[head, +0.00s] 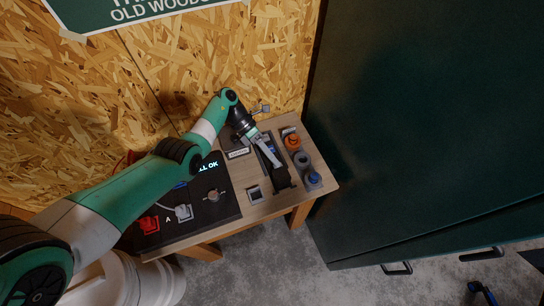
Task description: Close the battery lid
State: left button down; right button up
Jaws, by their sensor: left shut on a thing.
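My left gripper (254,136) reaches over the bench from the upper left and points down and right. The lid lies at a slant over a dark, narrow battery box (282,179). Whether the lid touches the box along its length, I cannot tell. The fingertips are small and partly hidden by the gripper body. My right gripper is not in view.
On the plank bench (240,226) stand a dark panel (226,207) with a lit "ALL OK" display, a red block (149,223), a small square socket (255,193), and orange (292,141), grey and blue round parts at the right. A dark green cabinet (420,130) stands to the right.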

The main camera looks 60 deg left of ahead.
aim_at(271, 167)
pick_arm(q)
jog(key=c, duration=1)
grip_release()
jog(key=shift+a+f, duration=0.15)
jog(key=shift+f, duration=0.3)
jog(key=shift+r, duration=0.25)
jog(key=r+p, duration=0.2)
jog(key=r, duration=0.1)
jog(key=r+p, duration=0.1)
jog(key=shift+s+d+r, duration=0.2)
jog(key=shift+s+r, duration=0.05)
jog(key=s+d+r+p, duration=0.8)
jog(key=s+p, duration=0.2)
jog(key=p, duration=0.3)
jog(key=shift+s+d+r+p, duration=0.15)
jog(key=shift+r+p, duration=0.1)
jog(key=shift+p, duration=0.05)
